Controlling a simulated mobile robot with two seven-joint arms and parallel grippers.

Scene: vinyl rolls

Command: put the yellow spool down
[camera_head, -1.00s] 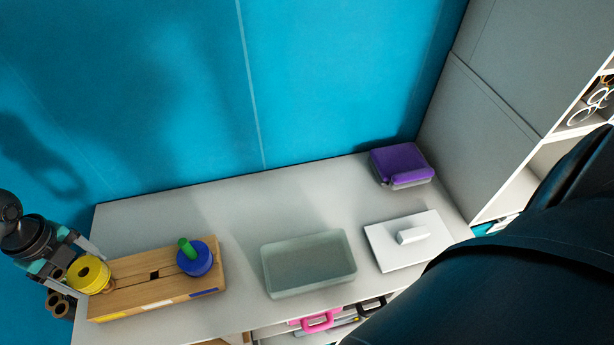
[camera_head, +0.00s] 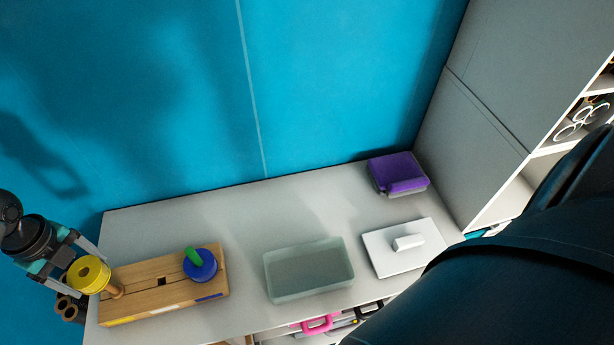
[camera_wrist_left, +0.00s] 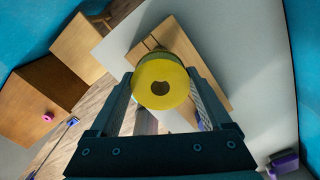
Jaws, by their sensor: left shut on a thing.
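The yellow spool (camera_head: 88,274) is at the left end of the wooden holder (camera_head: 160,290) in the head view. My left gripper (camera_head: 78,266) is shut on it. In the left wrist view, the yellow spool (camera_wrist_left: 160,84) sits between the two fingers, its round face and centre hole toward the camera. A short wooden peg (camera_head: 116,289) shows just right of the spool. Whether the spool touches the holder cannot be told. A blue spool (camera_head: 200,265) with a green core stands at the holder's right end. My right gripper is not in view.
A clear grey bin (camera_head: 308,270) stands right of the holder on the grey table. A white lidded flat piece (camera_head: 404,248) and a purple-lidded box (camera_head: 398,174) lie farther right. The table behind the holder is clear. A shelf unit stands at right.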

